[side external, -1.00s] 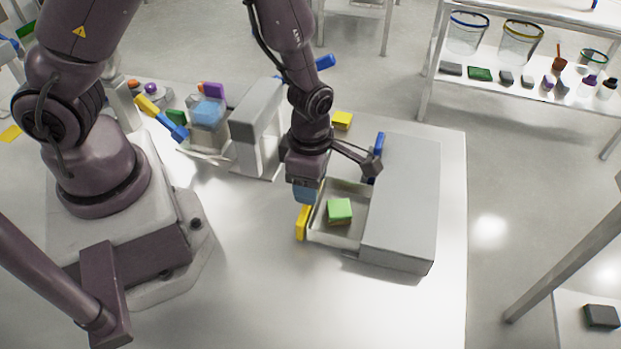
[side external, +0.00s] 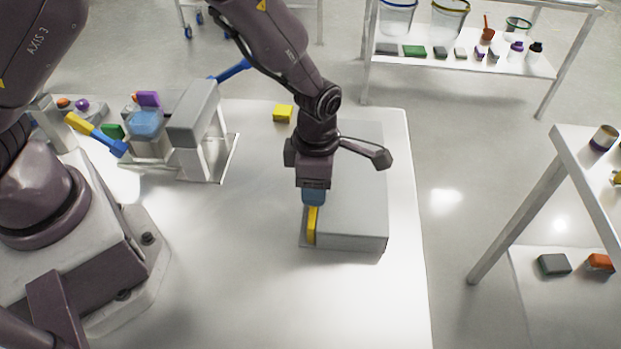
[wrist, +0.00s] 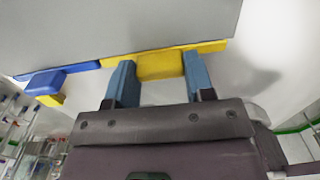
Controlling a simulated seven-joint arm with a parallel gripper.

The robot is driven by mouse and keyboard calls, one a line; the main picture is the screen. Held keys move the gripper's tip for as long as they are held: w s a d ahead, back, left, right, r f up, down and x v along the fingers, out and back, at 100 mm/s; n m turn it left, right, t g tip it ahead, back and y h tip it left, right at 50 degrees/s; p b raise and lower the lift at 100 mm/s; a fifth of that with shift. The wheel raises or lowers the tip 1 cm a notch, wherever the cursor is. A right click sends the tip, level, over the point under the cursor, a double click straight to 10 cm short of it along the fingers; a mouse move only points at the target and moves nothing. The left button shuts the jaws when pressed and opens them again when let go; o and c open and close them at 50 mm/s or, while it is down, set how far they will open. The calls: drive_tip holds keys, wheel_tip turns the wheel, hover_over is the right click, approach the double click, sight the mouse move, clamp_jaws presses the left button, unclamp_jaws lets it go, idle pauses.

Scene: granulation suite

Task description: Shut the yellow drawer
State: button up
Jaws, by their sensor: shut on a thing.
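The grey drawer cabinet (side external: 355,215) stands on the white table. The yellow drawer's front (side external: 312,226) lies close against the cabinet's left face, and no open drawer interior shows. In the wrist view the yellow handle (wrist: 160,66) sits between the two blue fingers, with the grey cabinet (wrist: 130,25) right behind it. My gripper (side external: 313,198) is shut on this handle; it also shows in the wrist view (wrist: 157,78). The green block seen earlier in the drawer is hidden now. My gripper and wrist cover part of the cabinet in the side view.
A blue handle (wrist: 60,78) is beside the yellow one on the cabinet. A yellow block (side external: 283,114) lies on the table behind. A grey stand (side external: 195,115) with a blue-topped container (side external: 145,123) is at the left. The table's front middle is clear.

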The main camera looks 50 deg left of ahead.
drive_tip(key=o, duration=1.1)
drive_tip(key=shift+w+d, duration=0.25)
drive_tip(key=shift+o, duration=0.9)
drive_tip(key=shift+s+a, duration=0.1)
drive_tip(key=shift+r, duration=0.1)
wheel_tip(320, 180, up, 13)
